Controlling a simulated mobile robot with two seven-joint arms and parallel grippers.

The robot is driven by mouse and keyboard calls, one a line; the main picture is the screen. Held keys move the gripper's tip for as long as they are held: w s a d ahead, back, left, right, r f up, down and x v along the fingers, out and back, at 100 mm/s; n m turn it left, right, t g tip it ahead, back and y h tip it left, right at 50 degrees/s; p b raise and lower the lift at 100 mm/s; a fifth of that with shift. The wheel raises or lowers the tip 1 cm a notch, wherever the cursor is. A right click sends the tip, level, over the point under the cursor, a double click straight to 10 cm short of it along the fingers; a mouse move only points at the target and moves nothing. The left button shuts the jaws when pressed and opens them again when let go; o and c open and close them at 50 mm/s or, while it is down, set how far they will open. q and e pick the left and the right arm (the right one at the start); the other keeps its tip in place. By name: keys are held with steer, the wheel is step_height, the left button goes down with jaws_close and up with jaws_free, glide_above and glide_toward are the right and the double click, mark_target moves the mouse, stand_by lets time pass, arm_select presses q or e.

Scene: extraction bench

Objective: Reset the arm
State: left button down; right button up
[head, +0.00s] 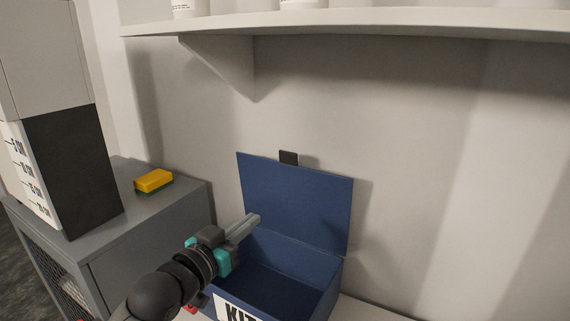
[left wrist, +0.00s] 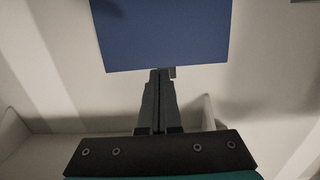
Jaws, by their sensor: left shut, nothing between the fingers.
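My left arm comes in from the bottom left of the head view. Its gripper (head: 254,219) is shut and empty, in front of the raised lid of a blue box. In the left wrist view the two fingers (left wrist: 158,75) lie together, pointing at the lower edge of a blue panel (left wrist: 165,35). I cannot tell from these views whether the fingertips touch it. My right gripper is not in view.
The open blue box (head: 285,285) has its lid (head: 297,200) up against the wall. A grey cabinet (head: 150,215) at left bears a yellow and green sponge (head: 154,180) and a black and white block (head: 72,165). A white shelf (head: 350,22) runs above.

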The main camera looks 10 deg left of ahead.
arm_select(q)
steer(key=s+f+n+g+y, duration=0.1)
steer(key=s+f+g+y, duration=0.4)
steer(key=s+f, duration=1)
steer(key=s+a+f+n+g+y, duration=0.15)
steer(key=s+f+g, duration=0.25)
steer(key=s, duration=0.4)
steer(key=s+a+f+g, duration=0.2)
steer(key=s+f+g, duration=0.25)
steer(key=s, duration=0.35)
step_height(320, 180, down, 28)
steer(key=s+b, duration=0.2)
steer(key=b, duration=0.5)
steer(key=s+a+f+b, duration=0.1)
steer(key=s+f+b, duration=0.2)
steer(key=s+f, duration=0.4)
steer(key=s+a+f+g+b, duration=0.1)
steer(key=s+f+b, duration=0.3)
steer(key=s+f, duration=0.4)
step_height(320, 180, down, 6)
steer(key=shift+a+f, duration=0.1)
steer(key=shift+a, duration=0.45)
